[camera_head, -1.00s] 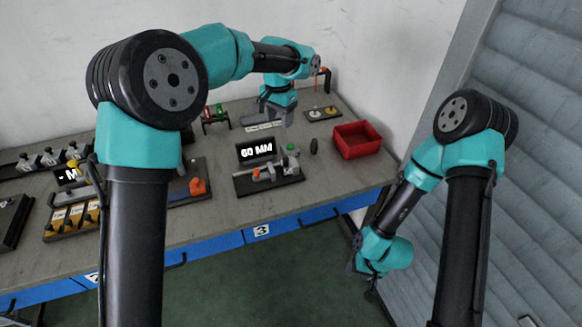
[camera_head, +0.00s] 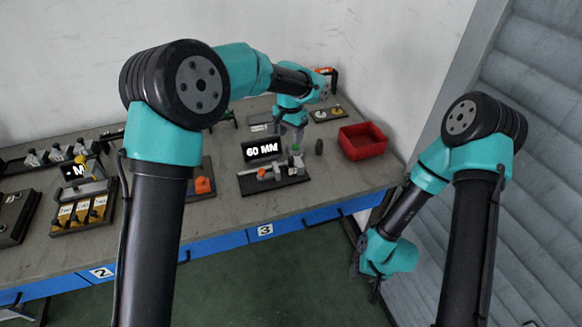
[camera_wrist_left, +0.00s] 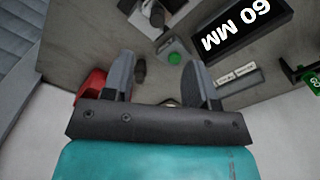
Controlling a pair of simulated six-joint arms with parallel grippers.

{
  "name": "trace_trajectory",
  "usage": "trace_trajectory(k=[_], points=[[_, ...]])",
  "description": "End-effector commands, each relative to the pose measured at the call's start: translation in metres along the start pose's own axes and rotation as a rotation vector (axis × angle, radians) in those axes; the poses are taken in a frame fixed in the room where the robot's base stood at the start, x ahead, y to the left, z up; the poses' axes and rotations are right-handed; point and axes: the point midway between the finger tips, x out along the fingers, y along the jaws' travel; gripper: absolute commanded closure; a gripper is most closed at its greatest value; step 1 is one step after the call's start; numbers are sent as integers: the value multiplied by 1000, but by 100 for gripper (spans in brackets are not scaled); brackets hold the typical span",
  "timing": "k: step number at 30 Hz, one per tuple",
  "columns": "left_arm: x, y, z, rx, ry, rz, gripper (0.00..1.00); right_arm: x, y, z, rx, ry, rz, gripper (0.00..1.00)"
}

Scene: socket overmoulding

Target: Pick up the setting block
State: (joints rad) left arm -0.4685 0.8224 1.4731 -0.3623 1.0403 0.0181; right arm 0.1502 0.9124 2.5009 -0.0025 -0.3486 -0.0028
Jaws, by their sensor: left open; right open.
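My left gripper (camera_head: 290,130) is open and empty over the back right of the bench; its two spread fingers also show in the left wrist view (camera_wrist_left: 158,64). A low grey holder with two pale labels (camera_wrist_left: 236,80) lies beside one finger in the left wrist view; in the head view it is left of the gripper (camera_head: 261,126). A small dark upright piece (camera_head: 319,147) stands right of the 60 MM fixture (camera_head: 275,175). I cannot tell which of these is the setting block. My right gripper (camera_head: 366,277) is open, hanging low beyond the bench's right end.
A red bin (camera_head: 362,141) is at the bench's right. A small plate with round pieces (camera_head: 326,114) lies behind. The bench front between fixture and edge is clear.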

Motion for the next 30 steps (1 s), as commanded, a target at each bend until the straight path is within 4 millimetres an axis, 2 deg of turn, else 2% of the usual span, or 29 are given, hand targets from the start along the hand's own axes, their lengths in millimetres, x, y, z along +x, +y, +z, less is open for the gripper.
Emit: trace_trajectory(k=[3, 7, 22, 30], points=[[21, 0, 0, 1, -2, 0, 47, 0, 0, 0, 0, 0, 0, 47], [38, 0, 0, 0, -1, 0, 47, 0, 0, 0, 0, 0, 0, 47], [48, 0, 0, 0, 0, 0, 47, 0, 0, 0, 0, 0, 0, 47], [81, 5, 3, 0, -2, 0, 47, 0, 0, 0, 0, 0, 0, 47]])
